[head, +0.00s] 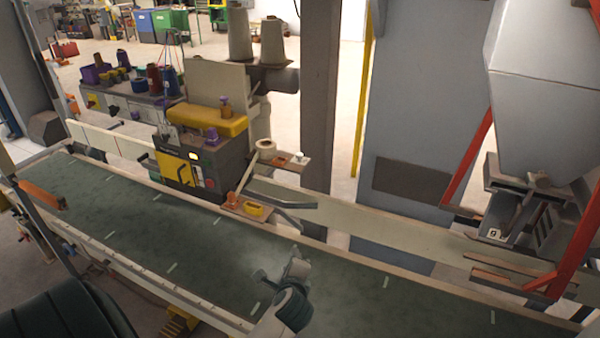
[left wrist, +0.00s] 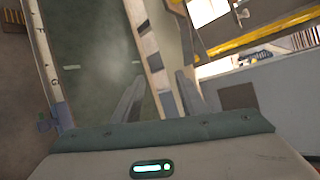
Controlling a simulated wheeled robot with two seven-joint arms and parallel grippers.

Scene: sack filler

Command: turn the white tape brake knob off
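The white knob (head: 301,157) is small and sits at the right end of a short wooden bracket beside the tape roll (head: 265,147), at the right of the sewing machine (head: 188,160). My left gripper (head: 277,264) is over the green conveyor belt, nearer to me than the knob and well apart from it. In the left wrist view its two fingers (left wrist: 160,95) are spread with nothing between them. Whether the knob is on or off is too small to tell. My right gripper is not in view.
The conveyor belt (head: 130,207) is clear around my gripper. A wooden plate with an orange knob and a yellow piece (head: 254,209) juts out below the bracket. A grey guide bar (head: 285,195) lies between. A dark post (head: 320,90) stands behind, a red-framed hopper (head: 545,90) at right.

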